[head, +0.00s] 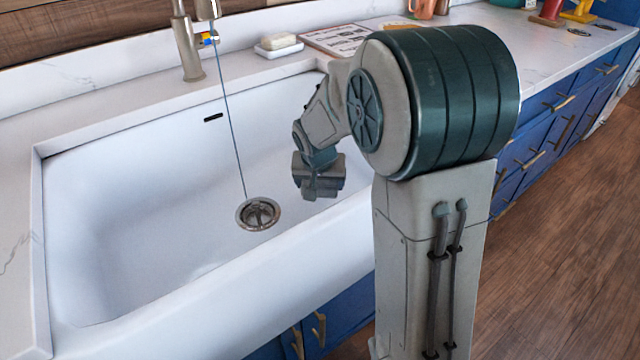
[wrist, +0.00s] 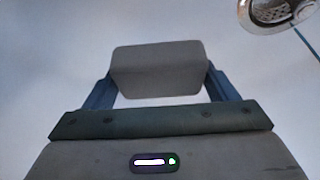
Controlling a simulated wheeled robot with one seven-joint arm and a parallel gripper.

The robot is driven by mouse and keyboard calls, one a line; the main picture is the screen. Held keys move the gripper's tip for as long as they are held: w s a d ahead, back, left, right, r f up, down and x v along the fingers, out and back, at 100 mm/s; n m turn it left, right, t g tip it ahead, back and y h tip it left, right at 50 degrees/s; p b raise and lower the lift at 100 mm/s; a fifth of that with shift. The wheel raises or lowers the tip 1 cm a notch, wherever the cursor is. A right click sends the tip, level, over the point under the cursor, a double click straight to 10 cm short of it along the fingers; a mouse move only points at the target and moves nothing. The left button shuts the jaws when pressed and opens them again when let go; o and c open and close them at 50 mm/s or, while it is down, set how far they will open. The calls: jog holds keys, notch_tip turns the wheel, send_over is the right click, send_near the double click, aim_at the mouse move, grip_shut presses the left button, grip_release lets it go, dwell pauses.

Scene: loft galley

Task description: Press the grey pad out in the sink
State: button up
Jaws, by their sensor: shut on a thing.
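The grey pad (wrist: 158,70) is a blocky, smooth piece held between the two blue-grey fingers of my gripper (wrist: 155,88) in the wrist view. The fingers touch it at both ends, and it looks uncompressed in height. In the head view my gripper (head: 318,178) hangs inside the white sink (head: 130,190), toward its right side, to the right of the drain (head: 258,213). The pad is hard to make out there among the gripper parts. In the wrist view the drain (wrist: 275,10) shows at the upper right corner, apart from the pad.
A thin blue stream (head: 231,125) runs from the tap (head: 187,45) down to the drain. A soap bar (head: 278,42) on a dish and a printed sheet (head: 338,38) lie on the back counter. The sink's left part is empty.

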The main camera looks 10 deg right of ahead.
jog(key=shift+r+p, duration=1.35)
jog(key=shift+r, duration=0.95)
jog(key=shift+f, duration=0.1)
jog(key=b, duration=0.8)
send_near(320, 207)
jog(key=w+f, duration=0.2)
jog(key=w+d+f, duration=0.1)
jog(key=f, duration=0.1)
jog(key=shift+w+d+f, duration=0.1)
jog(key=shift+w+f, duration=0.3)
jog(key=shift+f+b, duration=0.4)
jog(key=shift+f, duration=0.25)
jog(key=shift+s+f, duration=0.2)
jog(key=shift+f, duration=0.1)
dwell(0.4)
jog(key=shift+r, duration=0.1)
jog(key=shift+w+r+p, duration=0.2)
jog(key=shift+r+p, duration=3.25)
jog(key=shift+r, duration=1.75)
